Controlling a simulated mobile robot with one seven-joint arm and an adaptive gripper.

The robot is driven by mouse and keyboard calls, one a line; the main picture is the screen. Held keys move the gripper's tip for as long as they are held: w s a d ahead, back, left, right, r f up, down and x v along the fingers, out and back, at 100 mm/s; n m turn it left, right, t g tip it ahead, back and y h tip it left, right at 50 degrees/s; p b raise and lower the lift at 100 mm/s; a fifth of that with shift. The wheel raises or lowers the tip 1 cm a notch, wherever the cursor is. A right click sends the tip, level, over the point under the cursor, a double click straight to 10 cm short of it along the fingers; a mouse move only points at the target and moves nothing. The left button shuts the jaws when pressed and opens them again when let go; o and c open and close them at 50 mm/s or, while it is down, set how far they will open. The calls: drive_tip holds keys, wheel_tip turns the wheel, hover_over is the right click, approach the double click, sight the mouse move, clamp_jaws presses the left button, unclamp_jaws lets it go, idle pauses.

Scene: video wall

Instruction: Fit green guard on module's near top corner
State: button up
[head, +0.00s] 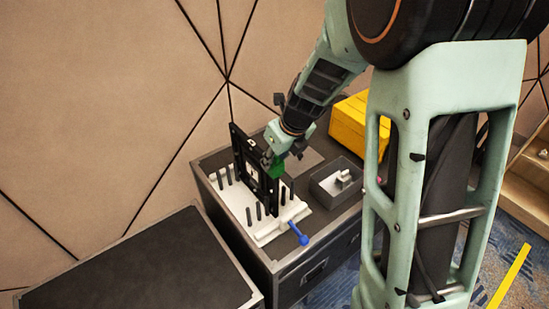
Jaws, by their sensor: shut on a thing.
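The black module (246,165) stands upright in a white rack (267,232) on top of a dark case. My gripper (273,160) is at the module's upper right side, pointing down. It is shut on the green guard (277,171), a small green piece beside the module's near top corner. I cannot tell from this view whether the guard touches the module or sits on the corner. My gripper hides part of the guard.
A blue-handled tool (298,234) is at the rack's near end. A grey tray (337,183) with light pieces lies to the right. A yellow box (350,122) stands behind it. Another dark case (140,265) is at the lower left. The patterned wall is close behind.

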drive_tip(key=shift+f, duration=0.2)
drive_tip(key=o, duration=1.5)
drive_tip(key=shift+o, duration=0.2)
wheel_tip(320, 180, up, 6)
drive_tip(key=p, duration=0.5)
drive_tip(key=shift+f+p, duration=0.2)
drive_tip(key=shift+p, duration=0.2)
drive_tip(key=shift+r+p, duration=0.9)
drive_tip(key=shift+r, duration=0.35)
